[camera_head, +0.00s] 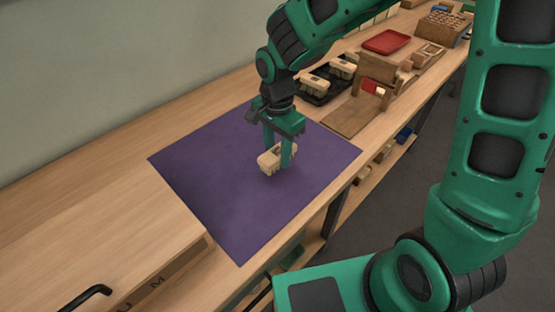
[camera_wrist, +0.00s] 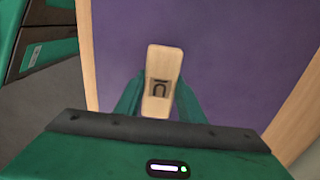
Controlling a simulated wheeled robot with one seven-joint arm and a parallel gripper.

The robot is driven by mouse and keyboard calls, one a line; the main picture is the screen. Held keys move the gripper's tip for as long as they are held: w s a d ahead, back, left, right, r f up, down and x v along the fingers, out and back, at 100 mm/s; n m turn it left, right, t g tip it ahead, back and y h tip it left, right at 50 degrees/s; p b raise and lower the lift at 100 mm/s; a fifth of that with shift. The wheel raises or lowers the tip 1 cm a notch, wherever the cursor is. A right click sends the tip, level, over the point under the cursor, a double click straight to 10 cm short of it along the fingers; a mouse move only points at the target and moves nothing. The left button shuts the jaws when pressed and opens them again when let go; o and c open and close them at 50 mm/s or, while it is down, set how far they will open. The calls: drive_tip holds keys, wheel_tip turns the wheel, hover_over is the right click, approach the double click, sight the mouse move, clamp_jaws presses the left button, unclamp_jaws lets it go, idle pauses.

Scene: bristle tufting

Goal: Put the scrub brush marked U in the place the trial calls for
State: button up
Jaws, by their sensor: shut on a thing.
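The scrub brush marked U (camera_wrist: 162,75) is a pale wooden block with a dark U mark on its top face in the wrist view. In the head view the brush (camera_head: 268,159) is at the purple mat (camera_head: 215,195), near its middle. My gripper (camera_head: 279,153) points down and is shut on the brush; its green fingers (camera_wrist: 158,100) are on both sides of it in the wrist view. I cannot tell whether the brush touches the mat or hangs just above it. Its bristles are mostly hidden.
Behind the mat stand a black tray (camera_head: 318,98) with pale brushes, a wooden stand (camera_head: 375,78) on a board (camera_head: 350,118), and a red tray (camera_head: 386,41). The mat around the brush is clear.

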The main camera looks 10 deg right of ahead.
sight(278, 162)
drive_tip(key=shift+f, duration=1.8)
drive_tip(key=shift+f, duration=0.1)
drive_tip(key=o, duration=1.2)
wheel_tip(278, 162, up, 12)
drive_tip(key=shift+r, duration=0.15)
